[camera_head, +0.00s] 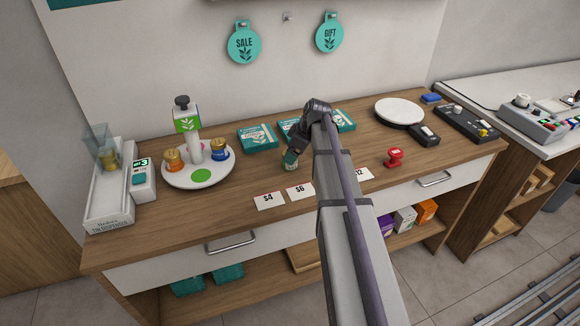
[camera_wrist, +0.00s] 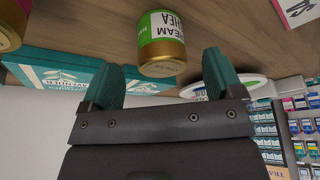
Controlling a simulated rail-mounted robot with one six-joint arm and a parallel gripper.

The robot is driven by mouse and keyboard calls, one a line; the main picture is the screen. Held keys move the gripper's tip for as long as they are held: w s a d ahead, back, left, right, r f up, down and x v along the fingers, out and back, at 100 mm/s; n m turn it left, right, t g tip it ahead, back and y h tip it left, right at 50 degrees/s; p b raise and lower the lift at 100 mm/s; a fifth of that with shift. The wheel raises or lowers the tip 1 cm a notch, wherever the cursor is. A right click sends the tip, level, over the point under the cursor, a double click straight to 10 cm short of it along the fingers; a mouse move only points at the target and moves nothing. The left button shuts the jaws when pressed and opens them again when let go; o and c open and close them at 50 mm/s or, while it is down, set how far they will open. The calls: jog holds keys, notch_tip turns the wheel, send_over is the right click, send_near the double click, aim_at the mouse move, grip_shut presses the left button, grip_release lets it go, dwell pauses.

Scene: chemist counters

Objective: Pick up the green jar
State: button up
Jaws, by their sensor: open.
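The green jar (camera_wrist: 160,32) has a gold lid and a green and white label with partly readable text. In the wrist view it stands just ahead of my gripper (camera_wrist: 163,66), with its lid end between the two teal fingertips. The fingers are apart, with a gap on each side of the jar. In the head view my gripper (camera_head: 290,160) is low over the middle of the wooden counter, and it and the arm largely hide the jar.
A white round stand (camera_head: 222,178) at left holds an orange jar (camera_head: 174,161), a blue jar (camera_head: 220,150) and a bare green spot. Teal boxes (camera_head: 258,138) lie behind my gripper. Price cards (camera_head: 269,201) line the front.

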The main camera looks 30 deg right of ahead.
jog(key=b+x, duration=0.4)
jog(key=x, duration=0.1)
jog(key=shift+f+b, duration=0.15)
jog(key=shift+b, duration=0.25)
jog(key=shift+r, duration=0.25)
jog(key=c, duration=1)
